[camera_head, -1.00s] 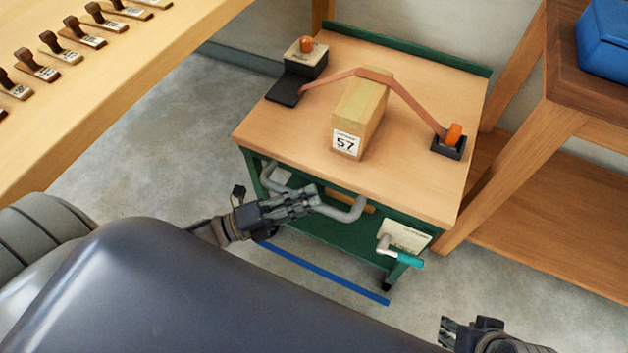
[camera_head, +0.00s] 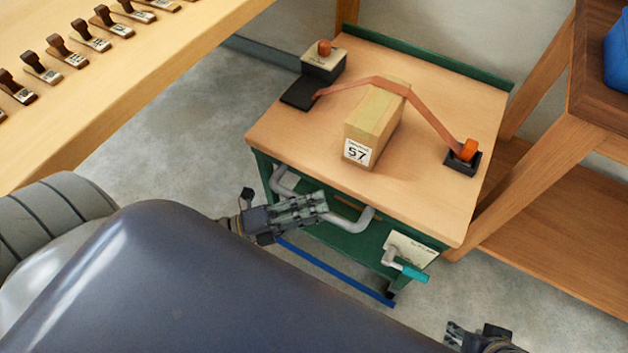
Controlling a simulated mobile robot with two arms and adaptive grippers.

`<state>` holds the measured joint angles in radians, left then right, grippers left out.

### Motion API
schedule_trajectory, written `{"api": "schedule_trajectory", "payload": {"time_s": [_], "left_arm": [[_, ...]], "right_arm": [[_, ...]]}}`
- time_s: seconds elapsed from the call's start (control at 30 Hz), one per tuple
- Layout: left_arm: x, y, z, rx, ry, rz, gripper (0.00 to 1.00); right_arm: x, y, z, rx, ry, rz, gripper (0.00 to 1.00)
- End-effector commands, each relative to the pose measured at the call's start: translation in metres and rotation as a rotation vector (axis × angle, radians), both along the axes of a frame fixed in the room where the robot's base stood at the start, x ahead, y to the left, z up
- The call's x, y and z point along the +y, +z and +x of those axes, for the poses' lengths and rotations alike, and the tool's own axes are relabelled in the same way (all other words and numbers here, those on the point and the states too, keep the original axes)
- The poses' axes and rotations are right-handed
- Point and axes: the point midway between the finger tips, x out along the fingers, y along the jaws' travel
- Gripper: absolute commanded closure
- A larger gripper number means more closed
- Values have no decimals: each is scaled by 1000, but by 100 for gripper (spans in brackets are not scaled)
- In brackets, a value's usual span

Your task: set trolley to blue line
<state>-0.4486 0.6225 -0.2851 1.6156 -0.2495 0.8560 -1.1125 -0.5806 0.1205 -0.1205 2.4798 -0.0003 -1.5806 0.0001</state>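The trolley (camera_head: 300,150) has a pale wooden top, a green frame and a grey tube handle (camera_head: 350,222) on its near side. My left gripper (camera_head: 312,207) lies across this handle and appears shut on it. The blue line (camera_head: 335,275) is on the floor along the trolley's near side, close to its near right caster (camera_head: 389,297). My gripper and body hide the line's left end. My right gripper (camera_head: 456,336) is at the bottom edge, partly cut off and away from the trolley; its opening is unclear.
A wooden block labelled 57 (camera_head: 378,120) is strapped on the trolley top. A teal-handled lever (camera_head: 410,271) sticks out at its near right. A bench with several stamps (camera_head: 90,35) is at left, a wooden table (camera_head: 540,105) close at right. Grey floor is clear at left.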

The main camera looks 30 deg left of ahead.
Motion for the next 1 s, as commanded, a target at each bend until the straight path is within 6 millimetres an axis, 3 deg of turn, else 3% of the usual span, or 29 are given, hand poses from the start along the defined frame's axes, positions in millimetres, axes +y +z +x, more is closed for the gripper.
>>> {"api": "schedule_trajectory", "payload": {"time_s": [0.37, 0.8, 1.0], "left_arm": [[7, -1, -5, 0, 1, 0, 62], [70, -13, -63, 1, 1, 1, 62], [85, -16, -78, 0, 0, 0, 62]], "right_arm": [[0, 1, 1, -3, -2, 1, 62], [0, 0, 1, -2, -1, 1, 62], [0, 0, 0, -1, 0, 0, 62]]}}
